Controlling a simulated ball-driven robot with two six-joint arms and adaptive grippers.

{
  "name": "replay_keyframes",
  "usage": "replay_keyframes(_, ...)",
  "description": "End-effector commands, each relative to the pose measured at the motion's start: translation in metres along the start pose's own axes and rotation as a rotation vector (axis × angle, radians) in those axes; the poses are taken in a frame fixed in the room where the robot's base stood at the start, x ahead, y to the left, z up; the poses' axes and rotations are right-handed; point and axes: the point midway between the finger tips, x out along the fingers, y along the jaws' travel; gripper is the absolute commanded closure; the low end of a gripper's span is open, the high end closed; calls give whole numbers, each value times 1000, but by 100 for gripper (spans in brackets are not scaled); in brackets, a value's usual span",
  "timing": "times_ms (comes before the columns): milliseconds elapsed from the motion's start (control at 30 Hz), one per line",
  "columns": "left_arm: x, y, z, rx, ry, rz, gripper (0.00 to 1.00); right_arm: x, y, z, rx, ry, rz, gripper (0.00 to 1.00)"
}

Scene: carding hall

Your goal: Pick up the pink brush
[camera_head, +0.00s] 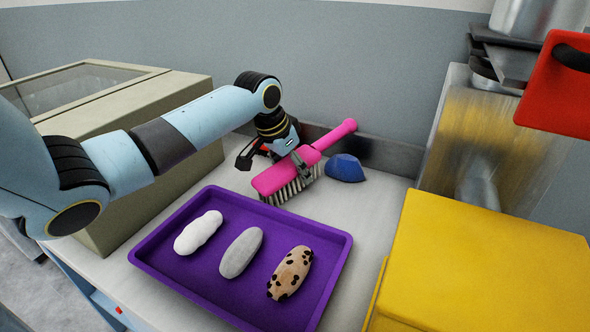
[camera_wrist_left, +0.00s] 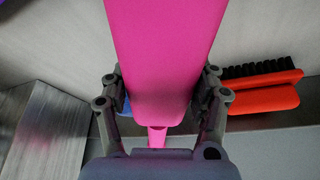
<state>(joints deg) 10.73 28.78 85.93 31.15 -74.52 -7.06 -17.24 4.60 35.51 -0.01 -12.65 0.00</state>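The pink brush (camera_head: 283,176) has pale bristles facing down and a pink handle reaching up and right toward the back wall. It is above the back of the white worktop, behind the purple tray; I cannot tell whether its bristles touch the surface. My left gripper (camera_head: 276,160) comes over the brush. In the left wrist view the pink brush (camera_wrist_left: 165,50) fills the middle, with the left gripper's fingers (camera_wrist_left: 162,77) against both its sides, shut on it. My right gripper is out of view.
The purple tray (camera_head: 341,262) holds a white, a grey and a black-spotted tan roll. A blue object (camera_head: 346,168) lies right of the brush. A red brush with black bristles (camera_wrist_left: 265,92) is beside the gripper. A yellow box (camera_head: 490,265) stands right, a beige case (camera_head: 180,90) left.

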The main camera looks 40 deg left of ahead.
Motion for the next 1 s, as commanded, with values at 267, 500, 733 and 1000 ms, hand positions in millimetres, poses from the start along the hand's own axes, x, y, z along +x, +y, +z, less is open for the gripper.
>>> replay_keyframes(267, 0, 0, 0, 0, 0, 0, 78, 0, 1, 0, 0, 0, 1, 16)
replay_keyframes(500, 0, 0, 0, 0, 1, 0, 82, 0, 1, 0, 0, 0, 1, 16)
replay_keyframes(733, -7, 0, -3, 0, 1, 0, 82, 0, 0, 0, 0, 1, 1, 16)
replay_keyframes(1000, -44, 9, -16, 3, 3, 3, 82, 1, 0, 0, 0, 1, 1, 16)
